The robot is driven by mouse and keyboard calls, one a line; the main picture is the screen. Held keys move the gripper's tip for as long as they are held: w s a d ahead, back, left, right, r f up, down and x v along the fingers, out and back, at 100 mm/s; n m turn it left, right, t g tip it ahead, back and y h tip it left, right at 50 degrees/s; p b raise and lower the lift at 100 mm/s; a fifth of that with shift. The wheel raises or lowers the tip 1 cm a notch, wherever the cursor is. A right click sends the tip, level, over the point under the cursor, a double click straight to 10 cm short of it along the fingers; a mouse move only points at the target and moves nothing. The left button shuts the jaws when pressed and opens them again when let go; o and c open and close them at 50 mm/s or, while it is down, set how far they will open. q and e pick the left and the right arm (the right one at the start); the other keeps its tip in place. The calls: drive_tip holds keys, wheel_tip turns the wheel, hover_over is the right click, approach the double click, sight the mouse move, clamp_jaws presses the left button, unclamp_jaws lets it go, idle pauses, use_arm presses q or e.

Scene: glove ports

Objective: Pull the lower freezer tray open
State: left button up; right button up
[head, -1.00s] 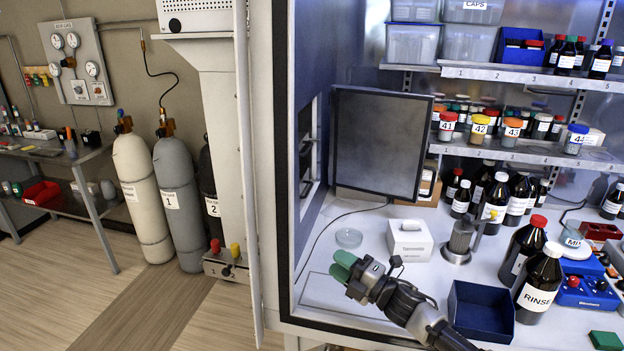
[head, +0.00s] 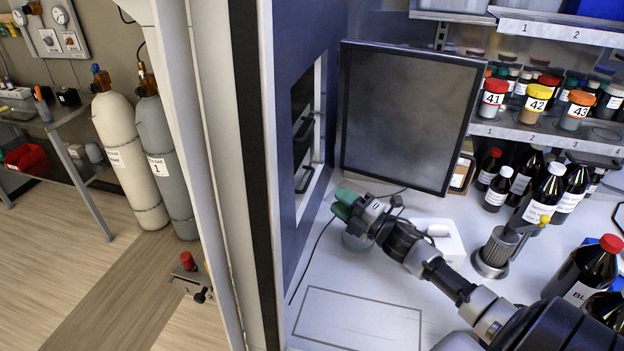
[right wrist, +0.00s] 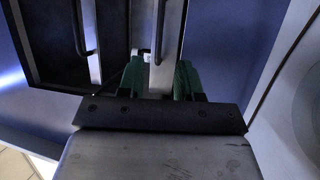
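The freezer opening is in the blue left wall of the enclosure. In the head view it holds two dark trays with bar handles, an upper tray (head: 302,128) and the lower tray (head: 306,178). Both look shut. My right gripper (head: 343,203) has green fingertips and is in front of and slightly below the lower tray, apart from it. In the right wrist view its green fingers (right wrist: 158,80) are spread, with nothing held between them. They line up with the right-hand tray handle (right wrist: 161,30), which appears to be the lower one. My left gripper is not in view.
A dark screen (head: 405,115) stands just right of the opening. A white box (head: 440,238) and a metal cup (head: 495,250) are near my right forearm. The front work surface (head: 355,320) is clear.

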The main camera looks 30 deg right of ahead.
sight(311, 193)
drive_tip(key=b+x, duration=0.1)
drive_tip(key=x, duration=0.8)
drive_tip(key=shift+w, duration=0.25)
drive_tip(key=shift+c, duration=0.5)
clamp_jaws()
